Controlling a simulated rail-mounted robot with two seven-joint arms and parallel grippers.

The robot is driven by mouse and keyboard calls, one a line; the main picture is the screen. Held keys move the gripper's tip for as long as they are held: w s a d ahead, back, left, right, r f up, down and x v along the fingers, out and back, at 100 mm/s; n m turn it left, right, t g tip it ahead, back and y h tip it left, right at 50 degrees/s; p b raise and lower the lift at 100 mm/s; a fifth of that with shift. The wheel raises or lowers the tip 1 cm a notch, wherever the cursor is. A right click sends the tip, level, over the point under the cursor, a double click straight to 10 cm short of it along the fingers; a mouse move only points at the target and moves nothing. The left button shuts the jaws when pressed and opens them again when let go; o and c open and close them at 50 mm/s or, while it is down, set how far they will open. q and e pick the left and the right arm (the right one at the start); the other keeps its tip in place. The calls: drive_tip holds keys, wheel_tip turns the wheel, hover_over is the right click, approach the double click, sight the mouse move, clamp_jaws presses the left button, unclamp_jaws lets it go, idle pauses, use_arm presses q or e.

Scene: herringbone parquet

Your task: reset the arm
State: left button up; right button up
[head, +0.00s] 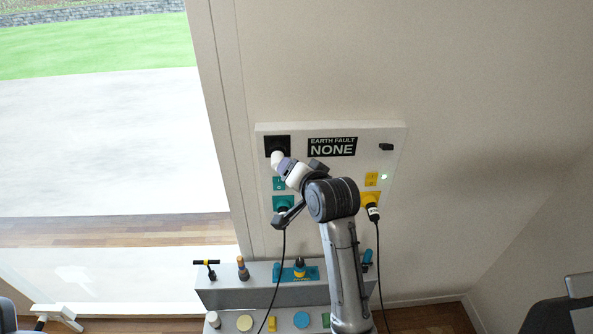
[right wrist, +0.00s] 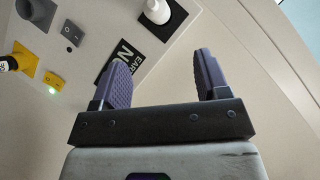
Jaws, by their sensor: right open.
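My right gripper (head: 286,166) is beside the white round fitting (head: 277,156) on a black square plate at the panel's upper left. In the right wrist view its purple fingers (right wrist: 160,62) are spread wide with nothing held between them. The fitting (right wrist: 157,12) shows beyond the fingertips, apart from them and cut off by the top edge. My right arm (head: 345,265) rises from the bottom in front of the white wall panel (head: 397,140) and hides part of it. My left gripper is not in view.
Black cables run down from the teal socket (head: 283,203) and yellow socket (head: 370,199). The label (head: 332,147) reads EARTH FAULT NONE and a green lamp (head: 384,176) glows. A grey bench (head: 225,298) with several tools stands below. The wall at right is clear.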

drive_tip(key=s+d+r+n+h, duration=0.1)
drive_tip(key=s+d+r+n, duration=0.55)
drive_tip(key=s, duration=0.35)
drive_tip(key=s+d+f+g+h+p, duration=0.1)
drive_tip(key=s+d+f+g+p, duration=0.1)
drive_tip(key=s+f, duration=0.8)
drive_tip(key=s+d+f+g+h+p, duration=0.1)
drive_tip(key=s+d+f+g+p, duration=0.2)
drive_tip(key=s+f, duration=0.8)
drive_tip(key=s+d+f+g+h+p, duration=0.1)
drive_tip(key=s+d+f+g, duration=0.3)
drive_tip(key=s+f, duration=0.6)
drive_tip(key=s+d+p, duration=0.1)
drive_tip(key=s, duration=0.5)
drive_tip(key=shift+s+d+f+n, duration=0.25)
drive_tip(key=shift+d+n, duration=0.1)
